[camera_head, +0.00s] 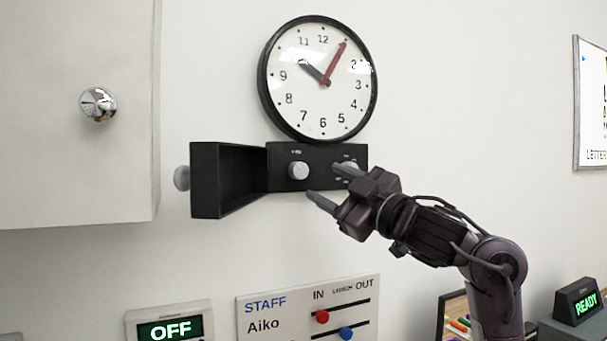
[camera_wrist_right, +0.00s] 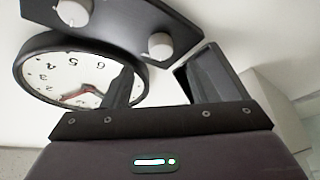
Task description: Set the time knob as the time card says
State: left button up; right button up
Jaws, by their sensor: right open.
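A black panel (camera_head: 318,182) under the wall clock carries two pale round knobs, a left knob (camera_head: 298,170) and a right knob (camera_head: 351,170). Their markings are too small to read, so I cannot tell which is the time knob. My right gripper (camera_head: 325,182) is open and empty in front of the panel. One finger partly covers the right knob. In the right wrist view, turned over, the left knob (camera_wrist_right: 160,46) shows just beyond the open fingers and the right knob (camera_wrist_right: 73,11) farther left. I see no time card. My left gripper is out of view.
The wall clock (camera_head: 292,108) has its dark hand near 10 and red hand near 1. An open black flap or box (camera_head: 205,195) juts out left of the panel. A white cabinet (camera_head: 60,170), a staff board (camera_head: 260,290) and an OFF display (camera_head: 170,329) are near.

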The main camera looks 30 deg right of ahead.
aim_at(302, 172)
jog(key=p+x, duration=0.2)
jog(key=x, duration=0.3)
jog(key=shift+w+a+r, duration=0.1)
jog(key=shift+w+a, duration=0.05)
jog(key=shift+w, duration=0.05)
jog(key=shift+w+a, duration=0.1)
jog(key=shift+w, duration=0.3)
jog(key=shift+c, duration=0.2)
jog(key=c, duration=0.9)
